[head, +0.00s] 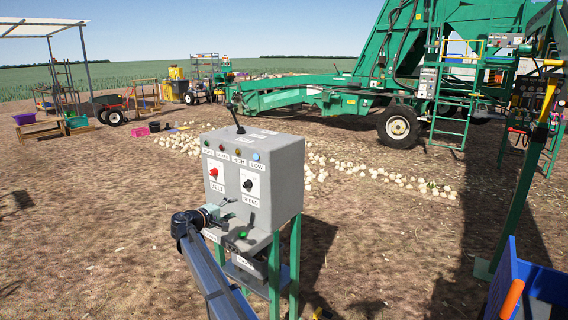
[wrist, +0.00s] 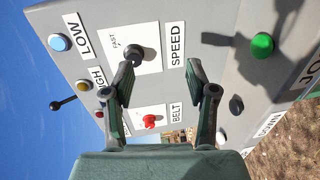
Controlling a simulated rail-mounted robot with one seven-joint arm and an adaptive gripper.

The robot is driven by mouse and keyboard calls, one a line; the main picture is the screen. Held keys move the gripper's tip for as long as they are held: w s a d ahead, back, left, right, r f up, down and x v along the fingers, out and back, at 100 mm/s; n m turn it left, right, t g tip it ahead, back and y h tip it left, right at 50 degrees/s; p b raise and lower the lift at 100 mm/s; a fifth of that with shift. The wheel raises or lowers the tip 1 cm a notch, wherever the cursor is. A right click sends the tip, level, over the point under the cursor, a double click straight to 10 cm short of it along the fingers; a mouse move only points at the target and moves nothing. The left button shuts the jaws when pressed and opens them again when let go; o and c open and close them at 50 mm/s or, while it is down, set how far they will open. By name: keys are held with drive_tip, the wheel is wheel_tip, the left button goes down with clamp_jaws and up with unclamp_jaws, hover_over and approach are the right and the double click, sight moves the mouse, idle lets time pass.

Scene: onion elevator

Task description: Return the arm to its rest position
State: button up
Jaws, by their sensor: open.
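My gripper (wrist: 160,85) is open and empty in the wrist view, facing the grey control box (wrist: 230,20). Its fingers stand on either side of the red BELT knob (wrist: 150,119), with the black SPEED knob (wrist: 134,54) just past one fingertip. I cannot tell whether a finger touches the panel. In the head view, my arm reaches up from the bottom to the front of the control box (head: 282,172), and the gripper is small and partly hidden there. The red knob (head: 213,172) and black knob (head: 248,184) show above it.
A green button (wrist: 262,44) sits on the lower ledge. A black lever (head: 236,118) stands on top of the box. Green legs (head: 294,262) hold the box up. A blue bin (head: 540,282) is at the lower right. Onions (head: 370,175) lie behind, before the green elevator machine (head: 320,95). Open dirt lies left.

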drive_tip(key=s+d+f+m+g+y, duration=0.1)
drive_tip(key=s+d+f+g, duration=0.3)
drive_tip(key=s+d+f, duration=0.75)
drive_tip(key=s+d+f+m+g+y, duration=0.1)
drive_tip(key=s+d+f+g+y, duration=0.2)
drive_tip(key=s+f, duration=1)
drive_tip(key=s+d+f+m+g, duration=0.2)
drive_tip(key=s+d+f+g, duration=0.4)
drive_tip(key=f, duration=1.2)
drive_tip(key=s+d+f+m+g+y, duration=0.2)
drive_tip(key=s+d+f, duration=0.2)
drive_tip(key=s, duration=1.1)
drive_tip(key=s+d+f+m+g+y, duration=0.1)
drive_tip(key=s+d+f, duration=0.3)
drive_tip(key=s, duration=1.1)
drive_tip(key=s+d+f+m+g+y, duration=0.2)
drive_tip(key=s+d, duration=0.6)
drive_tip(key=s, duration=0.8)
wheel_tip(320, 180, down, 3)
drive_tip(key=shift+d+r+m+g+y, duration=0.2)
drive_tip(key=shift+d+m+g+y, duration=0.15)
drive_tip(key=shift+m+g, duration=0.45)
drive_tip(key=shift+s, duration=0.1)
